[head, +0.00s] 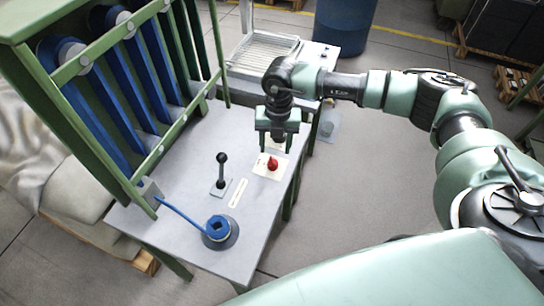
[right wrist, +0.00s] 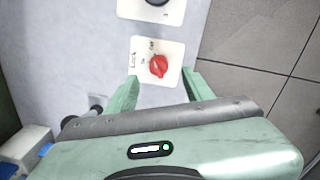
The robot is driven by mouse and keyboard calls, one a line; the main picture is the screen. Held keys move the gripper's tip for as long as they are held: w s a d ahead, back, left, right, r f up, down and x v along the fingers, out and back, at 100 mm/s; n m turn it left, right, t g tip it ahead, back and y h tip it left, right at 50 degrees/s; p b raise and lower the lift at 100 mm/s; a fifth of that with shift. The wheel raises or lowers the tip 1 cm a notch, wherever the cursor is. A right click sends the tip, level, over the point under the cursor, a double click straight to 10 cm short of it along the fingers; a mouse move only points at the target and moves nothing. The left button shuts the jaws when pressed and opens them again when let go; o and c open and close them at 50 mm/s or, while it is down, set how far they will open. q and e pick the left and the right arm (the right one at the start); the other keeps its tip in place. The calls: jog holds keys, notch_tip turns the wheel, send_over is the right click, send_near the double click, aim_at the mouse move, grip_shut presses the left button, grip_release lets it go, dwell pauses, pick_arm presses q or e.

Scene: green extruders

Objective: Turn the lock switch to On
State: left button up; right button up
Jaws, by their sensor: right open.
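The lock switch is a red knob (head: 272,164) on a white plate on the grey table. In the right wrist view the red knob (right wrist: 158,66) sits on the white plate (right wrist: 173,48), which has a "Lock" label and small position marks. I cannot tell clearly which mark the knob points to. My right gripper (head: 277,147) hangs pointing down just above and behind the switch. In the right wrist view its fingers (right wrist: 160,90) are apart, one on each side of the plate's near part, with nothing between them. My left gripper is not in view.
A second white plate with a dark knob (right wrist: 157,2) lies beyond the lock switch. A black ball lever (head: 221,170) and a blue round fitting (head: 217,228) stand on the table (head: 185,185). A green frame with blue bars (head: 120,90) rises at left.

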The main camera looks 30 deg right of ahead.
aim_at(273, 159)
jog(key=f, duration=0.4)
jog(key=f+p, duration=0.1)
jog(key=f, duration=0.1)
jog(key=shift+w+a+f, duration=0.1)
jog(key=shift+a+f, duration=0.15)
jog(key=shift+f, duration=0.15)
grip_shut()
